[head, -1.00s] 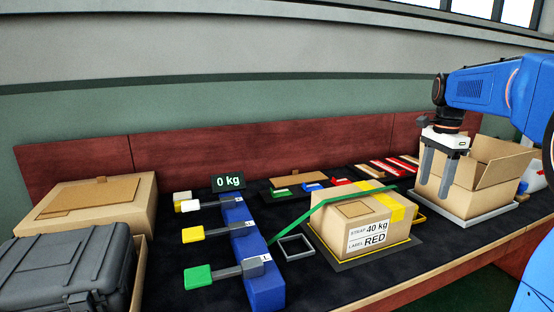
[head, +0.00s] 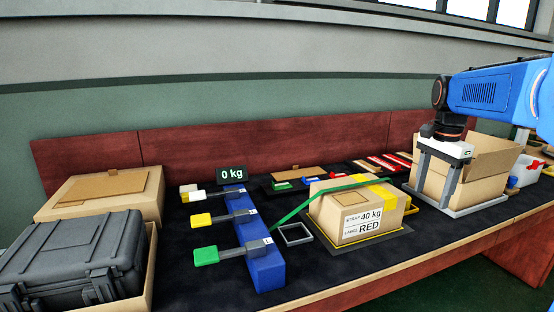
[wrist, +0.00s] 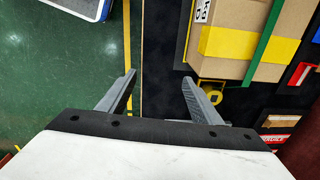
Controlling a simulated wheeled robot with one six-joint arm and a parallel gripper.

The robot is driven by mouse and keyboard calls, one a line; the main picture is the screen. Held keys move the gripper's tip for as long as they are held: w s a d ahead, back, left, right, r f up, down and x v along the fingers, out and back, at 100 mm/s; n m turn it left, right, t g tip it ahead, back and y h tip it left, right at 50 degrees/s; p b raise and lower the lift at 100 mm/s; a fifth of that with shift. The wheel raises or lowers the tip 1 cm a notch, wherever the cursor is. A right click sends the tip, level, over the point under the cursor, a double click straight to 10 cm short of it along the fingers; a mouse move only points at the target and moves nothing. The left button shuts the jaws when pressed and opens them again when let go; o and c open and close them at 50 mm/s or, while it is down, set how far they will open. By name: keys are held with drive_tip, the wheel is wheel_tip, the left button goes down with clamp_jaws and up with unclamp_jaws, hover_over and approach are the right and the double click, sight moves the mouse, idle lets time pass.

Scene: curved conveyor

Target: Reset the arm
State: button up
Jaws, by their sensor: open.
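My gripper (head: 436,182) is open and empty, pointing down, at the right in the head view, in front of an open cardboard box (head: 480,172) on a grey tray. In the wrist view its two fingers (wrist: 158,86) stand wide apart with nothing between them, above the table's edge and the floor. My blue arm reaches in from the right.
A strapped box (head: 335,205) labelled 40 kg and RED sits mid-table with a green strap. A blue block (head: 262,268) with coloured levers stands left of it, under a 0 kg display (head: 231,174). A black case (head: 70,262) and a closed box (head: 105,192) are at the left.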

drive_tip(key=s+a+f+n+t, duration=0.1)
drive_tip(key=s+a+f+n, duration=0.3)
drive_tip(key=s, duration=0.4)
drive_tip(key=s+a+f+n+t, duration=0.1)
drive_tip(key=s+a+f+n, duration=0.3)
drive_tip(key=s, duration=0.5)
drive_tip(key=s+a+f+n+t, duration=0.2)
drive_tip(key=s+a+f+n, duration=0.2)
drive_tip(key=s, duration=0.5)
wheel_tip(320, 180, down, 4)
drive_tip(key=n, duration=0.2)
drive_tip(key=shift+s+a+r+n, duration=0.15)
drive_tip(key=shift+a+n, duration=0.1)
drive_tip(key=shift+n, duration=0.15)
